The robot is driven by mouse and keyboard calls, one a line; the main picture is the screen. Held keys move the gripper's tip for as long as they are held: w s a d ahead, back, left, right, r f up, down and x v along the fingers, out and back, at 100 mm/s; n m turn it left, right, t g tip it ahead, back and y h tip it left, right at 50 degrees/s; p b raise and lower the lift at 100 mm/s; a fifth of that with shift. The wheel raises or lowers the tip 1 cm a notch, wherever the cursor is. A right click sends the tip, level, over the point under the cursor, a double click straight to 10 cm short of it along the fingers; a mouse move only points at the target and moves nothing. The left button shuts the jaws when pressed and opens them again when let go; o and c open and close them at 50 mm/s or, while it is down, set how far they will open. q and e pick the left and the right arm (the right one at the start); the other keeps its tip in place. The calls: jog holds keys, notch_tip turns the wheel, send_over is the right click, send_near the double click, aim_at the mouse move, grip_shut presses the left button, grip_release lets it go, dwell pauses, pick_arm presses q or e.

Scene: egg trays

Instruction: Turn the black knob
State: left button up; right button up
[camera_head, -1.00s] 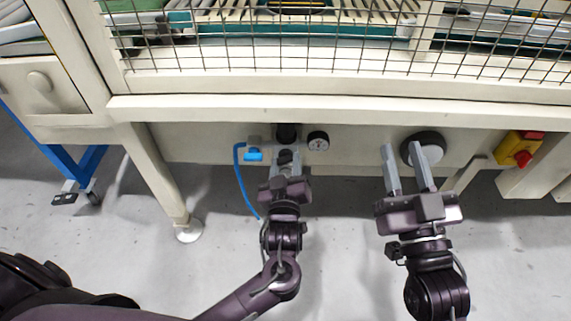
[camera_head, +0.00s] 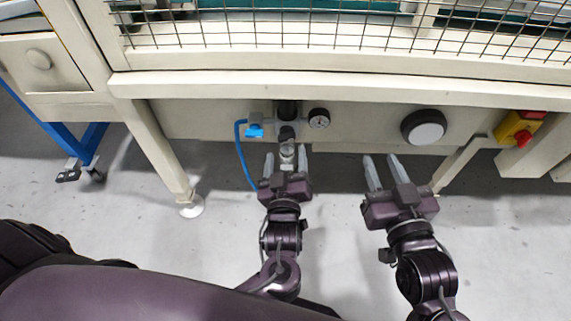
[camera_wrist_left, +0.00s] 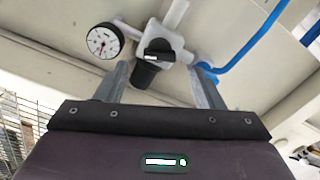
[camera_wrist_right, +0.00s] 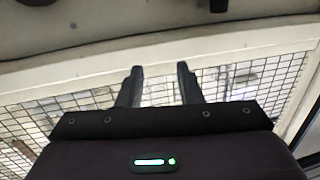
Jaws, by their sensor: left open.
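The black knob (camera_head: 287,110) is the dark cylinder at the top of a small air regulator under the machine's beam. A second dark part (camera_head: 287,134) and a clear bowl sit below it. In the left wrist view a black cylinder (camera_wrist_left: 144,75) of the regulator shows between the fingers, apart from them. My left gripper (camera_head: 286,163) is open, its fingers on either side of the clear bowl, below the dark parts. My right gripper (camera_head: 381,160) is open and empty, below and left of a round black dial with a white face (camera_head: 424,128).
A pressure gauge (camera_head: 319,118) sits right of the regulator, and a blue valve (camera_head: 255,131) with a blue hose sits left. A yellow and red switch (camera_head: 519,128) is at the right. The beam (camera_head: 340,87) overhangs. The floor below is clear.

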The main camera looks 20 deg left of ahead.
pick_arm(q)
jog(key=shift+v, duration=1.25)
pick_arm(e)
jog(key=f+g, duration=0.1)
jog(key=s+f+g, duration=0.1)
jog(key=f, duration=0.1)
jog(key=shift+f+h, duration=0.3)
jog(key=shift+w, duration=0.1)
